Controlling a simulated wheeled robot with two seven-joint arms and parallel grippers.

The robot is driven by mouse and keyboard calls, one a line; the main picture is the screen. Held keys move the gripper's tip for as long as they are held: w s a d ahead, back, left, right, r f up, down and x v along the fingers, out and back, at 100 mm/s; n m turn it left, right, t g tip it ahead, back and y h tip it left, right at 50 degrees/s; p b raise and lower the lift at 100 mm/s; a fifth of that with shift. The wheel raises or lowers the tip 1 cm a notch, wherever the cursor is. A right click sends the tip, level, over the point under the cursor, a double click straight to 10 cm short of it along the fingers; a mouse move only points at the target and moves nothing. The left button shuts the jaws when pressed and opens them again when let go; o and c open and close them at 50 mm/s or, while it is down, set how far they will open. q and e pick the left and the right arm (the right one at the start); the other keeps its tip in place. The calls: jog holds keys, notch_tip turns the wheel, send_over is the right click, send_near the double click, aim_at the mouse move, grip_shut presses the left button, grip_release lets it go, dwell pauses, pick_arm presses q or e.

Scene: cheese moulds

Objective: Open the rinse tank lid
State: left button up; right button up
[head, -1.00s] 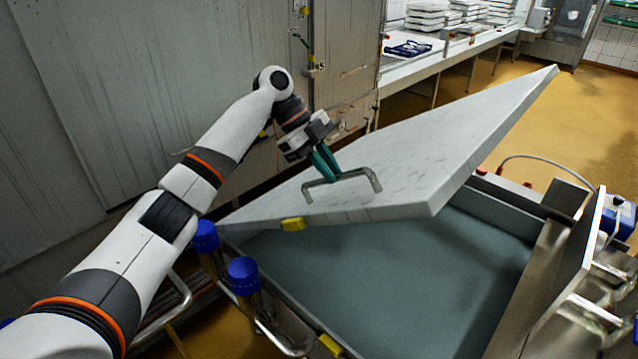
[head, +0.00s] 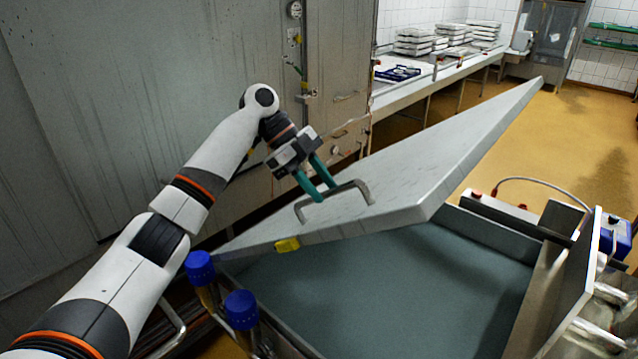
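The rinse tank lid (head: 415,171) is a grey-white panel, raised and tilted, with its right edge high above the tank. A metal bar handle (head: 352,187) stands on its top face, and a yellow tab (head: 287,245) sits at its near edge. The open tank (head: 395,285) shows a grey-blue inside below. My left gripper (head: 322,190) is at the handle, its two teal fingers spread apart, one near the handle's bar. I cannot tell whether they touch it. My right gripper is not in view.
Two blue-capped posts (head: 241,309) stand at the tank's near left corner. A raised metal panel (head: 570,285) and a blue box (head: 615,238) are at the right. A grey cabinet wall (head: 120,110) stands behind my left arm. A counter (head: 440,75) with stacked trays is at the back.

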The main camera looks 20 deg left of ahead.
pick_arm(q)
jog(key=shift+a+r, duration=0.15)
jog(key=b+v, duration=0.2)
jog(key=v, duration=0.9)
jog(key=shift+a+r, duration=0.2)
